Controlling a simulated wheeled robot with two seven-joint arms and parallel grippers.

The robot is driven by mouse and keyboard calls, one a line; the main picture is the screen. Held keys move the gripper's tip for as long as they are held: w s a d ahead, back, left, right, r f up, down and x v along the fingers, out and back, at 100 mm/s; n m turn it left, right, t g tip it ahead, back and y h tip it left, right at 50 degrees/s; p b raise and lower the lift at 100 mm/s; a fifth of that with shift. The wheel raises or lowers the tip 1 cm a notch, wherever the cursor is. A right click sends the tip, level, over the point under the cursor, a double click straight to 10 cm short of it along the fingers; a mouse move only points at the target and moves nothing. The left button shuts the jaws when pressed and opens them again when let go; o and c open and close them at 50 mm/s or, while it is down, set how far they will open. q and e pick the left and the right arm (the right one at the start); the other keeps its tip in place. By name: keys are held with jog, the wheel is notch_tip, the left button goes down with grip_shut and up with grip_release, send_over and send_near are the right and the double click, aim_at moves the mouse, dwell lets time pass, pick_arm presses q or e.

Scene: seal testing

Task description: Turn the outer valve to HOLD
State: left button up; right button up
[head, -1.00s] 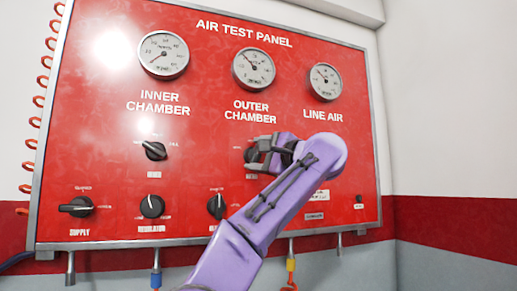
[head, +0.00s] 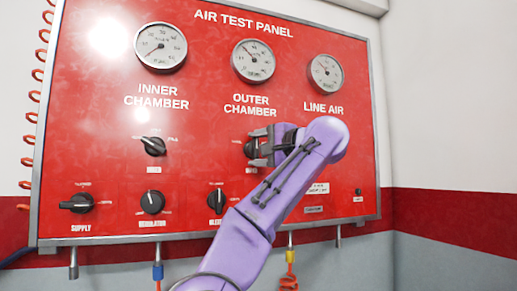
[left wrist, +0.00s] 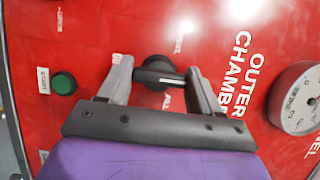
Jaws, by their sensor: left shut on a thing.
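The outer valve is a black round knob (head: 250,149) with a raised bar, below the OUTER CHAMBER label on the red air test panel (head: 205,85). My left gripper (head: 262,146) is at this knob and partly covers it in the head view. In the left wrist view the knob (left wrist: 158,65) shows between the two grey fingers, and the gripper (left wrist: 158,77) is shut on its bar. The bar lies across from finger to finger, with a white mark near its right end. The labels around the knob are partly hidden or too small to read. My right gripper is not in view.
The inner chamber knob (head: 153,146) is to the left. The supply (head: 77,203), regulator (head: 152,202) and bleed (head: 216,201) knobs sit below. The outer chamber gauge (head: 253,61) is above. A green button (left wrist: 64,83) shows in the left wrist view.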

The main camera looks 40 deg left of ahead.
pick_arm(q)
jog(key=o, duration=1.1)
jog(key=shift+w, duration=0.1)
jog(key=shift+c, duration=0.2)
jog(key=s+d, duration=0.1)
jog(key=d, duration=0.9)
jog(key=shift+d, duration=0.3)
jog(key=shift+a, duration=0.1)
